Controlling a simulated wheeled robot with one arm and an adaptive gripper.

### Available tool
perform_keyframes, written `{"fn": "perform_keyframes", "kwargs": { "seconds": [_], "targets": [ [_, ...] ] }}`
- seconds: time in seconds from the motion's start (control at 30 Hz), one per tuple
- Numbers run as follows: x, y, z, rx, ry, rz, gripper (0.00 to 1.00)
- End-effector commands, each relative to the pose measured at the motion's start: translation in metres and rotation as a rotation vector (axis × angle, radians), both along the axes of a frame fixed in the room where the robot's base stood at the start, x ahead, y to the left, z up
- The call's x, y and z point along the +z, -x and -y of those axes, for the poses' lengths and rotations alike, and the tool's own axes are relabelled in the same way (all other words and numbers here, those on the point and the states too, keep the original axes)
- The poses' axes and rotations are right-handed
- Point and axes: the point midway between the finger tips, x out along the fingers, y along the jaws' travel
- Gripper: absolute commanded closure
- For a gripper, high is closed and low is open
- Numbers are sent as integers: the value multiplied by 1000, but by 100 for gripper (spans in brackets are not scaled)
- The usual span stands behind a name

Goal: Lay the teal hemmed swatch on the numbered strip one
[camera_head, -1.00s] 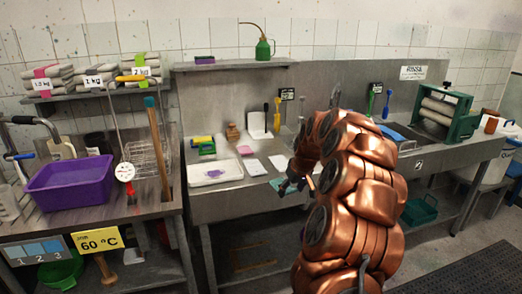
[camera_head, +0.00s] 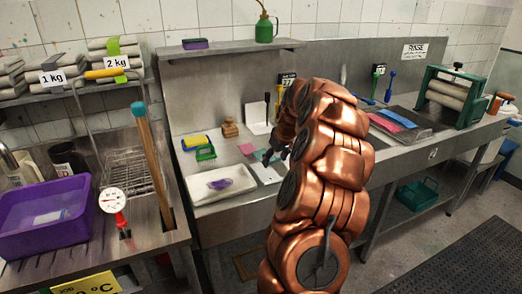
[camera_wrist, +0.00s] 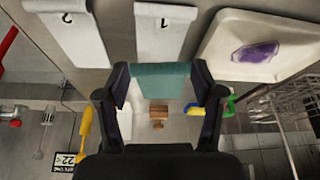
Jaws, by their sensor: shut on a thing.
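The teal swatch (camera_wrist: 160,82) is held between the two fingers of my gripper (camera_wrist: 160,93), which is shut on it in the wrist view. In the head view my gripper (camera_head: 271,157) is above the counter, beside a white strip (camera_head: 267,175) whose number is unreadable.
A purple tub (camera_head: 45,217) stands on the left bench.

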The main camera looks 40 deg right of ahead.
Motion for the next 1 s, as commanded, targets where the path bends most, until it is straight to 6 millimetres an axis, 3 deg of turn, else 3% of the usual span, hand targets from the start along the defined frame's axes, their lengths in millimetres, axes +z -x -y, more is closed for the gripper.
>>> {"fn": "perform_keyframes", "kwargs": {
  "seconds": [0.73, 1.0],
  "targets": [
    [-2, 6, 4, -9, 2, 7, 49],
    [-24, 6, 3, -6, 0, 3, 49]
  ]
}}
